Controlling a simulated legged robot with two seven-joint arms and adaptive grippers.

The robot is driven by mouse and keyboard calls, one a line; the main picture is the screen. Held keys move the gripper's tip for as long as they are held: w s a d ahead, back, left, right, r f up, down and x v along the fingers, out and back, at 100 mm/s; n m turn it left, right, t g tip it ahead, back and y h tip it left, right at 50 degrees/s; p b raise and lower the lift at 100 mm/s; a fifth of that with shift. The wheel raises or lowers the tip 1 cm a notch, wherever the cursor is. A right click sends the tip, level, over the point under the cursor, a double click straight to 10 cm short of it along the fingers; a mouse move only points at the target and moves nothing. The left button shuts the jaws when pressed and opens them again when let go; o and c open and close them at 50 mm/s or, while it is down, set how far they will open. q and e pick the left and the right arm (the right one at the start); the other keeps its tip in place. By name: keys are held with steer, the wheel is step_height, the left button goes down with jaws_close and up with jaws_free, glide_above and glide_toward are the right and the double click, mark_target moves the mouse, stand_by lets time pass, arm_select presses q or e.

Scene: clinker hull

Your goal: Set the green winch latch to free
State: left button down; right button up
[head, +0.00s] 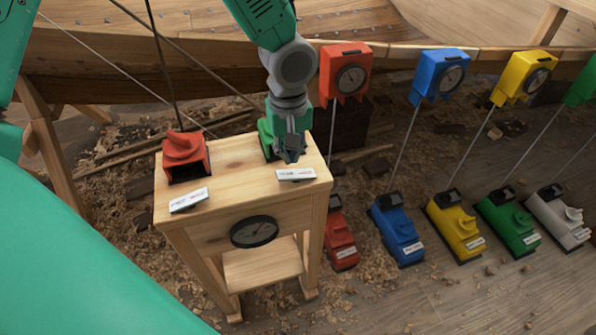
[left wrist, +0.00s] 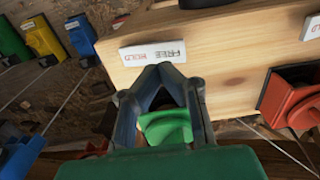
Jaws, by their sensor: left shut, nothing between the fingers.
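A green latch (head: 265,138) sits on the wooden stand's top at the right, mostly hidden by my left gripper. In the left wrist view, its green knob (left wrist: 166,127) shows through the gap between the finger links. A white label (left wrist: 152,54) beside it reads FREE and HOLD, upside down. My left gripper (head: 290,154) points down at this latch, its fingertips shut together with nothing between them. I cannot tell whether it touches the knob, nor which setting the knob is at. Another green winch (head: 508,222) stands on the floor to the right. My right gripper is not in view.
The wooden stand (head: 235,155) also bears a red latch (head: 185,153). Red (head: 341,240), blue (head: 397,230), yellow (head: 455,226) and white (head: 558,217) winches stand on the floor, with cables to dial boxes above. The wooden hull (head: 180,62) runs behind.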

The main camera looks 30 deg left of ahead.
mark_target(289, 174)
arm_select(q)
steer(key=shift+a+f, duration=0.2)
steer(key=shift+a, duration=0.15)
steer(key=shift+d+f, duration=0.25)
steer(key=shift+a+f+b, duration=0.15)
steer(key=shift+f+b, duration=0.2)
steer(key=shift+b, duration=0.05)
steer(key=shift+f+b, duration=0.9)
steer(key=shift+f, duration=0.8)
stand_by(0.8)
step_height(289, 174, up, 7)
steer(key=p, duration=0.7)
stand_by(0.6)
